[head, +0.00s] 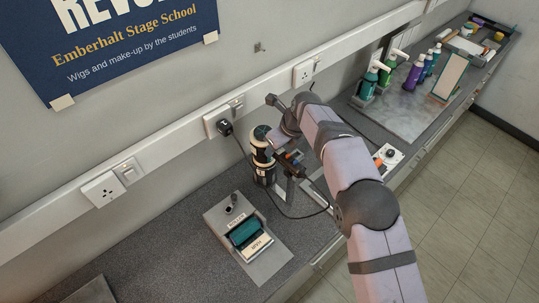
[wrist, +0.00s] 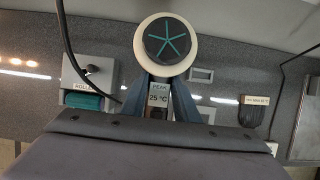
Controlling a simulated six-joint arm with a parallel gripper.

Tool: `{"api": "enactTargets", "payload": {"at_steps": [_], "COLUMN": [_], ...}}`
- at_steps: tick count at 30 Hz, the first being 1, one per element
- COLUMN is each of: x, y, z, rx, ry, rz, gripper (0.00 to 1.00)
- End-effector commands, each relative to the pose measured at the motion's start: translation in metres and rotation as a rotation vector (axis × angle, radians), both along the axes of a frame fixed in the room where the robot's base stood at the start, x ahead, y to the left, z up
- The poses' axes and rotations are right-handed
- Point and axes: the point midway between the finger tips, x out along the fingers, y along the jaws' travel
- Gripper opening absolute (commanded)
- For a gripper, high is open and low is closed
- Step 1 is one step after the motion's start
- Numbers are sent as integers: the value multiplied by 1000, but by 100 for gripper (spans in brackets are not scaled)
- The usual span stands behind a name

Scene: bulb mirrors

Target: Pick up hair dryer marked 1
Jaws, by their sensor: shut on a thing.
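A hair dryer (head: 263,158), cream and black with a dark round end, stands beside my gripper in the head view. In the wrist view the round end of the hair dryer (wrist: 167,45) shows a cream rim and a teal star pattern. My gripper (wrist: 168,95) has its blue fingers on both sides of the narrow part below that end, shut on it. In the head view my arm partly hides the fingers.
A grey rollers box (head: 243,236) with a teal pad stands at the front left. A black plug (head: 225,128) sits in the wall socket, its cable hanging near the dryer. A white control plate (head: 388,158) lies right of my arm. Bottles (head: 370,82) stand farther back. The left counter is mostly clear.

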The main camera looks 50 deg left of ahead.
Motion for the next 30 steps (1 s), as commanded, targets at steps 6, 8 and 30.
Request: {"api": "enactTargets", "payload": {"at_steps": [6,8,30], "x": [1,1,1], "y": [3,3,2], "z": [11,13,23], "rx": [11,12,9], "ry": [-5,-5,-4], "rz": [-1,-1,-1], "gripper": [0,0,0]}}
